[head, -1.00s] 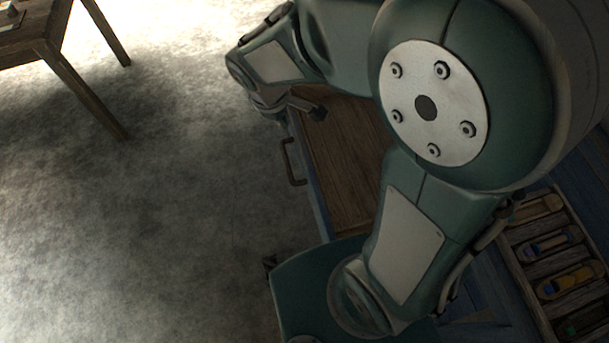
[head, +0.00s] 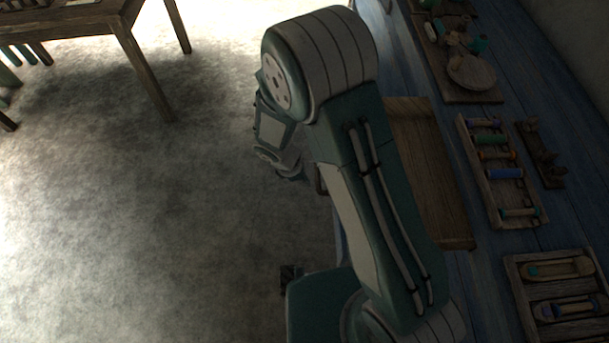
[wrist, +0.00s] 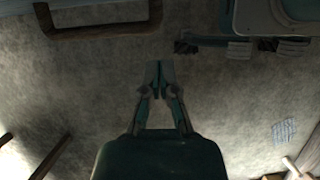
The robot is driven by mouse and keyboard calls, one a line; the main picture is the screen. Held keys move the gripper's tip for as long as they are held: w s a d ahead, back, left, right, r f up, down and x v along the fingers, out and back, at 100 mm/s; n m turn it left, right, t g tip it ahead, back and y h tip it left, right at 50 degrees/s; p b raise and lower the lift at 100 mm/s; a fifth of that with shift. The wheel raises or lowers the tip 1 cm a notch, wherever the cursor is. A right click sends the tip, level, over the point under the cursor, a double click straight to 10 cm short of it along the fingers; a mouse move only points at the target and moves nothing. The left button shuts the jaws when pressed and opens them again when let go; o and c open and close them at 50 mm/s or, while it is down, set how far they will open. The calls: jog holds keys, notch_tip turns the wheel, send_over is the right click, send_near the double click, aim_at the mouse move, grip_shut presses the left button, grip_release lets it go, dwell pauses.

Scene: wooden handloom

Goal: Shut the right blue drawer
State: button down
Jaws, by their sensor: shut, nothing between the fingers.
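The blue drawer front (head: 341,243) shows only as a thin strip behind my arm in the head view. Its brown handle (head: 321,181) is partly hidden by my wrist. In the wrist view a dark wooden U-shaped handle (wrist: 95,32) is at the upper left. My gripper (wrist: 158,66) is shut and empty, with its tips below and just right of that handle and apart from it in the picture. In the head view my fingers are hard to make out beside the handle. The arm hides most of the drawer, so how far it stands out is unclear.
A flat wooden panel or tray (head: 430,175) lies right of my arm. The blue bench top (head: 455,285) holds a rack of colored spools (head: 490,155) and a shuttle tray (head: 512,268). A wooden table (head: 122,30) stands upper left. The grey floor between is clear.

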jog(key=d+f, duration=0.4)
jog(key=d, duration=0.1)
jog(key=shift+d+f, duration=0.2)
jog(key=shift+f, duration=0.2)
jog(key=shift+d, duration=0.35)
jog(key=shift+w, duration=0.1)
